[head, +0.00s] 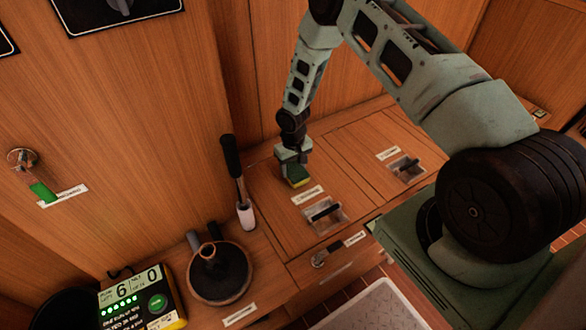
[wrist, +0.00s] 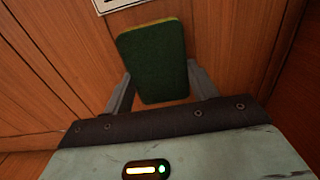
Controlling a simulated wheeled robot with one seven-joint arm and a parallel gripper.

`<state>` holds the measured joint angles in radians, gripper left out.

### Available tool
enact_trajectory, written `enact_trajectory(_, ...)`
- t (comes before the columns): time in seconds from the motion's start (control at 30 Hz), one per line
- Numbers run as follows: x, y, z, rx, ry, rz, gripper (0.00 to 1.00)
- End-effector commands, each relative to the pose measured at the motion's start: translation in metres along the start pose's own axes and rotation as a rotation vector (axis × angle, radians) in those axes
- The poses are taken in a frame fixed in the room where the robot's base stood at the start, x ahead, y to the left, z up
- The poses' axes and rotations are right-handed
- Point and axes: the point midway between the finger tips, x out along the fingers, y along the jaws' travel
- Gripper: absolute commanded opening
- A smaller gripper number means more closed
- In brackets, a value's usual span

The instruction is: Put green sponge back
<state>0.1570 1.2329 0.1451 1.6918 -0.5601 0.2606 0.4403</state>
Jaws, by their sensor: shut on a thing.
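The green sponge (wrist: 155,62) has a dark green face and a yellowish edge. In the wrist view it sits between the two fingers of my gripper (wrist: 160,92), which is shut on it. In the head view the sponge (head: 298,176) shows under my gripper (head: 294,160), at or just above the wooden counter top near the back wall. I cannot tell whether it touches the wood. Part of the sponge is hidden by the gripper.
Recessed latches (head: 325,213) (head: 406,167) lie in the counter. A green tag (head: 42,192) hangs on the wall.

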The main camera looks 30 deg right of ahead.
Motion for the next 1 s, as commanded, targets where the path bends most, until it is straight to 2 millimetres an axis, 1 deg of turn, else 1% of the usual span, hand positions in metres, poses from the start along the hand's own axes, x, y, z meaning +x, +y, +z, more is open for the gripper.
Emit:
enact_trajectory(0.03,0.006,0.000,0.000,0.000,0.000,0.000,0.36)
enact_trajectory(0.07,0.007,0.000,0.000,0.000,0.000,0.000,0.36)
enact_trajectory(0.27,0.006,0.000,0.000,0.000,0.001,0.000,0.36)
enact_trajectory(0.4,0.010,0.000,0.000,0.000,0.001,0.000,0.36)
enact_trajectory(0.43,0.010,0.000,0.000,0.000,0.001,0.000,0.60)
enact_trajectory(0.47,0.010,0.000,0.000,0.000,0.001,0.000,0.69)
enact_trajectory(0.5,0.009,0.000,0.000,0.000,0.001,0.000,0.79)
enact_trajectory(0.77,0.009,0.000,0.000,0.000,0.001,0.000,0.79)
enact_trajectory(0.83,0.006,0.000,0.000,0.000,0.001,0.000,0.79)
enact_trajectory(0.93,-0.003,0.000,-0.001,0.000,0.002,0.000,0.79)
enact_trajectory(1.0,-0.015,0.000,-0.001,0.000,0.003,0.000,0.79)
